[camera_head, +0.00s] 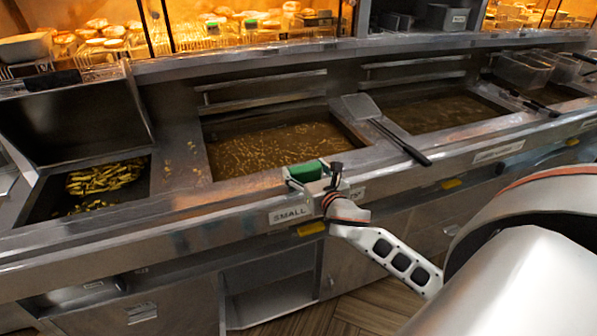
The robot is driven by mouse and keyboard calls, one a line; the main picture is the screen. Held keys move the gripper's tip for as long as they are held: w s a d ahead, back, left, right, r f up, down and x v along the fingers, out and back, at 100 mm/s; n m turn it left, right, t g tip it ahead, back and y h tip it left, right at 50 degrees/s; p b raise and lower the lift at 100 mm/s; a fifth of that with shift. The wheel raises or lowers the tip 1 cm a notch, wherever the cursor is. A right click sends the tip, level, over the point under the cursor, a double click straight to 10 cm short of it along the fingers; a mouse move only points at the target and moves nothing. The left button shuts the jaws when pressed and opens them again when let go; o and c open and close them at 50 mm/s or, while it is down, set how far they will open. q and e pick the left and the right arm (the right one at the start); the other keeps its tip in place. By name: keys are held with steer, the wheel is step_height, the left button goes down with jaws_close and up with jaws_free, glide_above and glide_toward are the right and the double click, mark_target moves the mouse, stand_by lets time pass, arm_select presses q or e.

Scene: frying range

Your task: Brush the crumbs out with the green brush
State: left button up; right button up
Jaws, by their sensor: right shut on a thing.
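The green brush (306,171) is a small green block held at the front edge of the frying range. My right gripper (313,180) is shut on it, just above the front ledge by the label "SMALL". I cannot tell whether the brush touches the metal. Pale crumbs (274,146) are scattered across the brown middle vat, behind the brush. Yellow fries or bits (105,177) lie heaped in the left bay, with a few more in front. Small bits also show on the divider (186,170) between the two. My left gripper is not in view.
A flat metal scoop (361,107) with a long dark handle lies across the divider right of the middle vat. A second vat (440,112) and wire baskets (522,68) are farther right. A raised dark lid (74,115) stands behind the left bay.

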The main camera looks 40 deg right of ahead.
mark_target(296, 176)
steer(key=shift+s+d, duration=0.1)
steer(key=shift+d, duration=0.25)
steer(key=shift+s+d+f, duration=0.1)
steer(key=shift+s+d, duration=0.15)
steer(key=shift+d, duration=0.65)
steer(key=shift+s+d+f, duration=0.1)
steer(key=shift+s+d, duration=0.15)
steer(key=shift+d, duration=0.6)
steer(key=shift+s+d+r, duration=0.1)
steer(key=shift+s+d, duration=0.15)
steer(key=shift+d, duration=0.8)
steer(key=shift+s+d+r, duration=0.1)
steer(key=shift+s+d, duration=0.15)
steer(key=shift+d, duration=0.75)
steer(key=shift+s+d+r, duration=0.1)
steer(key=shift+s+d, duration=0.15)
steer(key=shift+d, duration=0.8)
steer(key=shift+s+d+f, duration=0.1)
steer(key=shift+s+d, duration=0.1)
steer(key=shift+d, duration=0.6)
steer(key=shift+s+d+f, duration=0.1)
steer(key=shift+s+d, duration=0.1)
steer(key=shift+d, duration=0.55)
steer(key=shift+w+a, duration=0.2)
steer(key=shift+a, duration=0.75)
steer(key=shift+w+a, duration=0.2)
steer(key=shift+a, duration=0.7)
